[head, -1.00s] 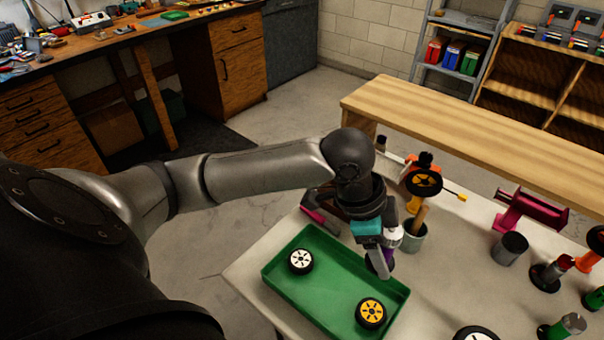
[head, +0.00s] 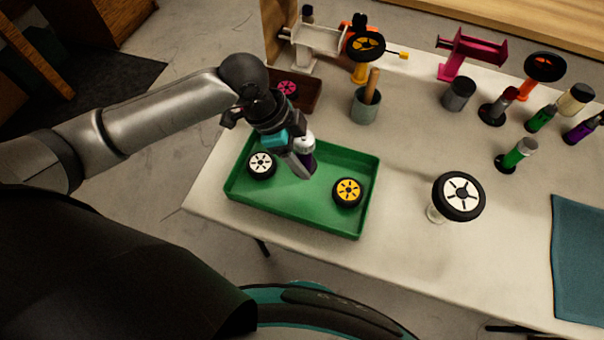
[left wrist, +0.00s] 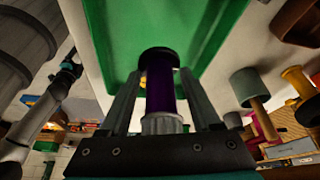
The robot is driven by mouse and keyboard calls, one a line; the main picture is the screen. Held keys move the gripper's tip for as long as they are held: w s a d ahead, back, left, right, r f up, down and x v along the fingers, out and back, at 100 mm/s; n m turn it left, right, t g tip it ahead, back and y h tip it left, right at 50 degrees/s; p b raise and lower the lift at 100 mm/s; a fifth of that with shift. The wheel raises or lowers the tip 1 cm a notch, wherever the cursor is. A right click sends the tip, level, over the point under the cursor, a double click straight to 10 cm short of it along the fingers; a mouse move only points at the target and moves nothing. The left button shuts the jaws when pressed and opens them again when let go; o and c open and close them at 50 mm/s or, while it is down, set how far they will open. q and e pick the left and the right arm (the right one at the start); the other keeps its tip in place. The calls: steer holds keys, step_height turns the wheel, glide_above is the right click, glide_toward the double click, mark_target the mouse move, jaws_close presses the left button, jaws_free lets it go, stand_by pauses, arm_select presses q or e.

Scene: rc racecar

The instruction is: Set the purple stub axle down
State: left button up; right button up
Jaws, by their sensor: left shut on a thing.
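My left gripper (head: 300,167) is shut on the purple stub axle (head: 306,158), over the green tray (head: 287,210). In the left wrist view the purple stub axle (left wrist: 161,92) lies between the two fingers, with a dark flange at its far end and a pale end towards the palm. The flange is seen against the tray's green floor; I cannot tell whether it touches. A white-hubbed wheel (head: 262,164) and a yellow-hubbed wheel (head: 347,192) lie in the tray, left and right of the gripper. My right gripper is not in view.
A grey-green cup (head: 365,108) with a wooden handle in it stands behind the tray. A white-hubbed wheel (head: 459,196) sits on a stand to the right. Several coloured axles stand at the back right. A teal mat (head: 580,240) lies at the right. The table between is clear.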

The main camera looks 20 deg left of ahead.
arm_select(q)
step_height(320, 180, down, 6)
steer(key=shift+f+b, duration=0.1)
steer(key=shift+b, duration=0.8)
steer(key=shift+f, duration=0.4)
steer(key=o, duration=1.4)
steer(key=shift+f, duration=0.1)
